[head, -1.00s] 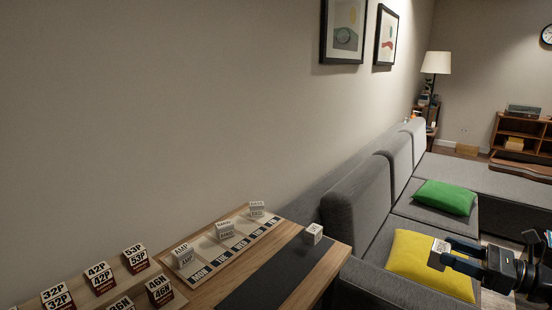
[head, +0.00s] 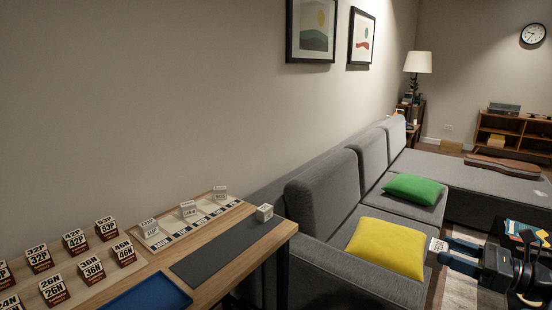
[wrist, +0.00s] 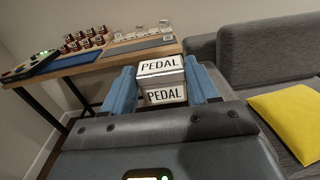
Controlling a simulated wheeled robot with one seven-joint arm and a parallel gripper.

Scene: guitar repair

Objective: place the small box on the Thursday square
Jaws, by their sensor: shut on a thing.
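The small white box (wrist: 163,80), labelled PEDAL on two faces, is held between the blue fingers of my gripper (wrist: 164,88). In the head view my gripper (head: 440,250) is at the right edge, in front of the sofa and well away from the table, with the box (head: 434,251) at its tips. The pale day board (head: 160,242) lies on the wooden table, with a row of weekday labels along its front. Three white boxes stand on it. The Thursday square (head: 206,204) seems to be the bare gap between the middle and far boxes; its label is too small to read.
Another white box (head: 264,213) stands at the end of the dark mat (head: 225,252). Several red-and-white numbered blocks (head: 75,242) and a blue tray (head: 150,294) are on the near table. The grey sofa (head: 325,205) with a yellow cushion (head: 385,249) stands beyond the table end.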

